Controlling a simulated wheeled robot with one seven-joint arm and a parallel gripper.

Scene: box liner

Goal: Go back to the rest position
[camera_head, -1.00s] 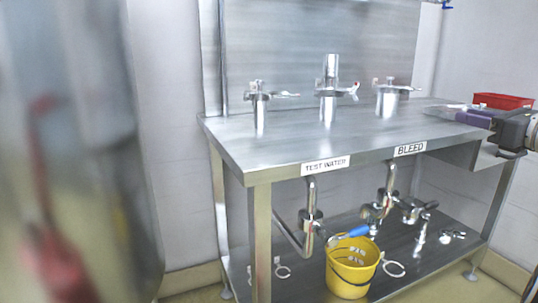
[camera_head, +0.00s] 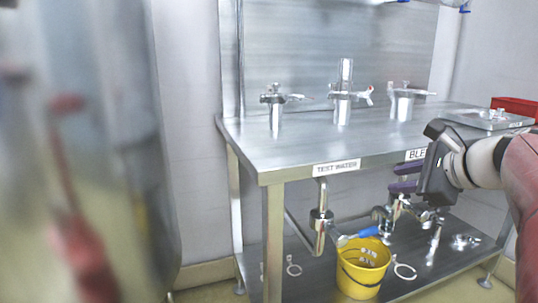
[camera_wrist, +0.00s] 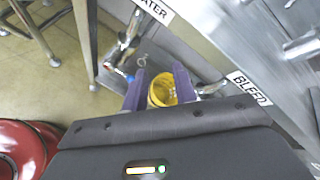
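My gripper (camera_head: 397,178) is at the right in the head view, in front of the steel table's front edge, near the BLEED label (camera_head: 416,154). Its two purple fingers are apart, with nothing seen held between them. In the wrist view my gripper (camera_wrist: 160,80) also shows as two spread purple fingers. The yellow bucket (camera_wrist: 162,89) shows below and beyond them, not touching as far as I can see. My arm reaches in from the right edge.
The steel table (camera_head: 300,150) carries several metal fittings and a flat metal tray (camera_head: 485,119), with a red bin (camera_head: 513,106) behind. Pipes hang beneath. The yellow bucket (camera_head: 362,272) stands on the lower shelf (camera_head: 320,288). A blurred object fills the head view's left side.

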